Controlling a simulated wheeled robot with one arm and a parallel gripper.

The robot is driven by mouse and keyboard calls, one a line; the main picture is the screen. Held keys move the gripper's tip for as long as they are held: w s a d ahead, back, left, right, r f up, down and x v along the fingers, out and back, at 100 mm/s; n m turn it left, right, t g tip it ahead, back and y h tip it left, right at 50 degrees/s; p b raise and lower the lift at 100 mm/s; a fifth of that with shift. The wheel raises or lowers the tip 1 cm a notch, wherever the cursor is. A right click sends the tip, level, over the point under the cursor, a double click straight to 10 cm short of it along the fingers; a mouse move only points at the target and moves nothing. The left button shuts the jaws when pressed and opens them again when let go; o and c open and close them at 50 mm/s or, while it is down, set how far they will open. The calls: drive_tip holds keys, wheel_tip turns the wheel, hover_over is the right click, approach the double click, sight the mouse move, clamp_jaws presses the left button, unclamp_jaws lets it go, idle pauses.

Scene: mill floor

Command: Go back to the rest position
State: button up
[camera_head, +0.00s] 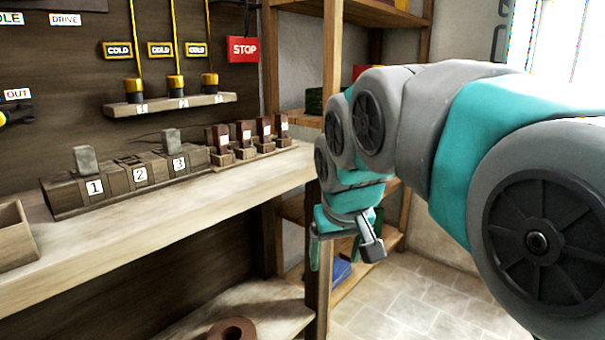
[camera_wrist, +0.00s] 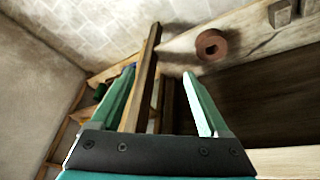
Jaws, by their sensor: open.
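My gripper (camera_head: 345,242) hangs at the end of my bent arm, to the right of the wooden bench's end. It points downward. In the wrist view, my gripper (camera_wrist: 163,100) shows two green fingers spread apart with nothing held between them. A wooden post lies behind the gap between the fingers in that view.
The wooden bench (camera_head: 150,230) carries a block rack numbered 1 to 3 (camera_head: 125,178) and several dark red pieces in holders (camera_head: 245,140). A shelf unit (camera_head: 330,60) stands behind my arm. A brown ring (camera_head: 232,331) lies on the lower shelf. Tiled floor (camera_head: 430,300) is clear at right.

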drive_tip(key=s+d+f+m+g, duration=0.1)
drive_tip(key=s+d+f+g, duration=0.1)
drive_tip(key=s+f, duration=0.4)
drive_tip(key=s+d+f+g, duration=0.2)
drive_tip(key=s+d+f, duration=0.2)
drive_tip(key=s, duration=0.8)
drive_tip(key=s+d+f+m+g, duration=0.1)
drive_tip(key=s+d+f+g, duration=0.1)
drive_tip(key=s+f, duration=0.6)
drive_tip(key=shift+s+d+f+m+p, duration=0.2)
drive_tip(key=shift+s+d+m+p, duration=0.1)
drive_tip(key=shift+s+d, duration=0.25)
drive_tip(key=shift+w+d, duration=0.1)
drive_tip(key=shift+w, duration=0.05)
idle(2.2)
